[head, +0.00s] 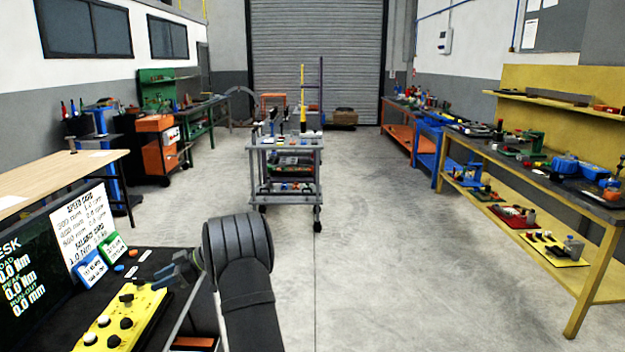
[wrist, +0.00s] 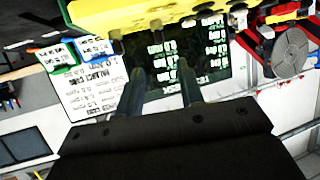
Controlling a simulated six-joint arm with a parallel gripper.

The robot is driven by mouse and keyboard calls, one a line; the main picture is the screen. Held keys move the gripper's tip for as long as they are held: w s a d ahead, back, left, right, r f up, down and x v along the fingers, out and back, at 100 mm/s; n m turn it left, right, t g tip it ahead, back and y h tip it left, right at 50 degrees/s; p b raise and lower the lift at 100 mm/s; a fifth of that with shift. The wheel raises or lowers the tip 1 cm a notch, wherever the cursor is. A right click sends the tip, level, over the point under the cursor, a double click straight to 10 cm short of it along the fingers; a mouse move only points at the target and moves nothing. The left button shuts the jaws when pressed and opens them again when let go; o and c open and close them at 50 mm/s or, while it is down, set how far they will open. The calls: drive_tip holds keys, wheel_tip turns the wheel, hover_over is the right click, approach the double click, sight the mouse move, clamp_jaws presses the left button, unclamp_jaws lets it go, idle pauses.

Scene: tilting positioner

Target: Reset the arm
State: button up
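My arm (head: 240,260) reaches up from the bottom of the head view and bends left over the dark bench. My gripper (head: 176,270) is small in the head view, beside the right end of a yellow panel with black and white knobs (head: 122,318). In the wrist view my gripper (wrist: 160,75) has its two fingers apart, with nothing visible between them. The yellow panel (wrist: 150,12) crosses the top of the wrist view, beyond the fingertips. I cannot tell whether the fingers touch it.
A dark screen with readings (head: 22,270), a white card (head: 82,228) and blue and green tags (head: 92,268) stand at the left. A grey trolley (head: 285,146) stands ahead. A workbench (head: 540,170) lines the right. The middle floor is clear.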

drive_tip(key=x, duration=1)
drive_tip(key=shift+s+a+f, duration=0.1)
drive_tip(key=shift+s+a, duration=0.05)
drive_tip(key=shift+a, duration=0.1)
drive_tip(key=shift+s+d+m+t, duration=0.1)
drive_tip(key=shift+d+m+t, duration=0.1)
drive_tip(key=shift+m+t, duration=0.4)
drive_tip(key=shift+a+m+t, duration=0.1)
drive_tip(key=shift+m+t, duration=0.3)
drive_tip(key=shift+t, duration=0.1)
drive_tip(key=v, duration=1.8)
drive_tip(key=m+t+y, duration=0.2)
drive_tip(key=m+t, duration=0.3)
drive_tip(key=t, duration=0.3)
hover_over(130, 294)
drive_tip(key=w+d, duration=0.3)
drive_tip(key=d, duration=0.1)
drive_tip(key=shift+w+a+r, duration=0.1)
drive_tip(key=shift+a+r, duration=0.15)
drive_tip(key=shift+o, duration=0.3)
